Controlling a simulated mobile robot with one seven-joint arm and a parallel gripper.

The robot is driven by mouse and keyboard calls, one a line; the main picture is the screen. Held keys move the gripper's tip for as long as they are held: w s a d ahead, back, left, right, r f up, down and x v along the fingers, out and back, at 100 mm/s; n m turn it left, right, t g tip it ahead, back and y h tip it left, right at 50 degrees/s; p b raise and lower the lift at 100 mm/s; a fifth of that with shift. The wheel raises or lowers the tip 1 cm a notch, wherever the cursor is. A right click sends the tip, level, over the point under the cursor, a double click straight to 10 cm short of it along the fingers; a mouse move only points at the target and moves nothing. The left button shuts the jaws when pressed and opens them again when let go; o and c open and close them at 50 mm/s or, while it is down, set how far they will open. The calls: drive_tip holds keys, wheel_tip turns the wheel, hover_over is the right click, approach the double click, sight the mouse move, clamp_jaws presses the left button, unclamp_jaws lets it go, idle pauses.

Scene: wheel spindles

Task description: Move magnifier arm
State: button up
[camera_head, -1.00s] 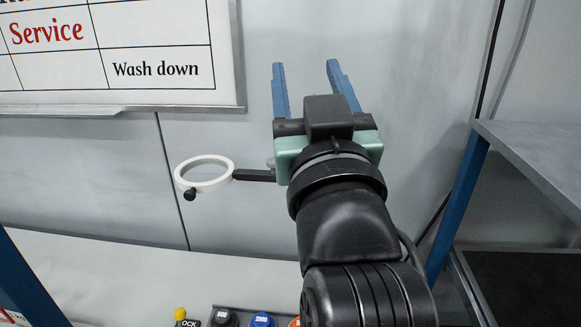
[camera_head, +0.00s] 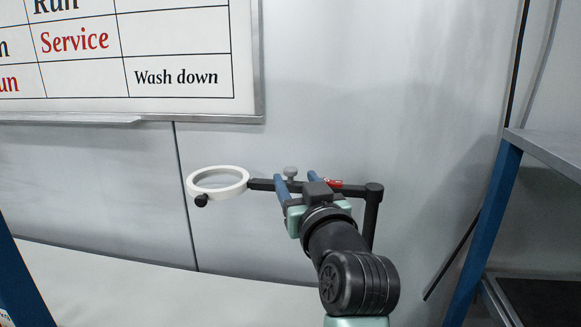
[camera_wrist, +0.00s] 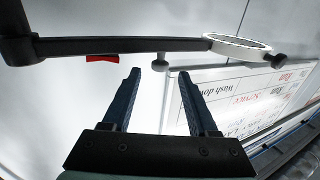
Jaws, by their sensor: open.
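The magnifier has a white ring (camera_head: 218,181) with a small black knob, at the left end of a black horizontal arm (camera_head: 262,184). The arm runs right to an elbow on a dark post (camera_head: 372,215). Contact cannot be told.
A whiteboard (camera_head: 180,100) hangs on the wall at upper left. A blue-legged shelf (camera_head: 485,225) stands at the right. A pale bench surface (camera_head: 180,290) lies below, clear where it shows.

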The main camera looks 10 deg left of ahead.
sight(292, 173)
drive_tip(key=shift+p+x, duration=0.3)
drive_tip(key=shift+x, duration=2.35)
clamp_jaws()
